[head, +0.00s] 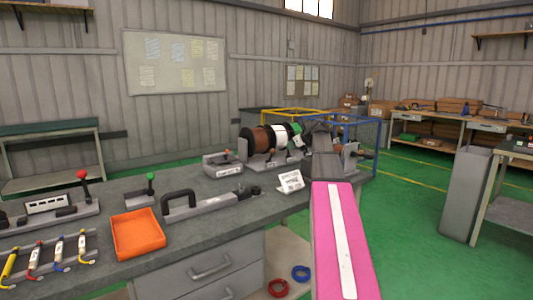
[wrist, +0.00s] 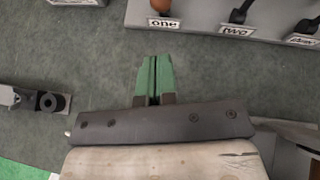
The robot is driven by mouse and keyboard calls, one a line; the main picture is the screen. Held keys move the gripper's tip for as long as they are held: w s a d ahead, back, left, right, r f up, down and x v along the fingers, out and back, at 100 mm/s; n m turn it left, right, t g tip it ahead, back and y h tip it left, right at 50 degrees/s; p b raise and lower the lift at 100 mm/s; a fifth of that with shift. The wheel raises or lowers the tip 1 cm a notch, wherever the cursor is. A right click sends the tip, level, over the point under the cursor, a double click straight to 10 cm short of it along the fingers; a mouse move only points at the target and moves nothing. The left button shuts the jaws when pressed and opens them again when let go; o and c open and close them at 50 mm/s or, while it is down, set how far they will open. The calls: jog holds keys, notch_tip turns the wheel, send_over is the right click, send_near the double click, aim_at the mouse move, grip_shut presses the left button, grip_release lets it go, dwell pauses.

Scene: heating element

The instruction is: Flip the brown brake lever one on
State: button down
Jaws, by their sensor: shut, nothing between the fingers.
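The brown lever knob (wrist: 160,5) shows at the top edge of the wrist view, partly cut off, above a label (wrist: 163,23) reading "one". Its tilt cannot be told. My gripper (wrist: 153,62) has green fingers pressed together and empty. The fingertips are below the "one" label in the picture, apart from the lever. Black levers sit to its right: lever two (wrist: 238,14) and lever three (wrist: 308,27). In the head view the spool rack (head: 262,160) stands at the far side of the bench, but its levers are too small to read clearly.
The grey bench (head: 235,215) holds an orange tray (head: 137,234), a black-handled tool (head: 190,202) and a white sign (head: 290,181). A dark fixture (wrist: 46,101) lies left of my gripper in the wrist view. The bench surface before the label is clear.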

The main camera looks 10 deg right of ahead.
send_near(271, 155)
jog(key=shift+m+t, duration=0.3)
jog(key=shift+m, duration=0.1)
jog(key=x, duration=0.4)
jog(key=shift+d+f, duration=0.1)
jog(key=shift+f, duration=0.4)
jog(key=shift+w+r, duration=0.15)
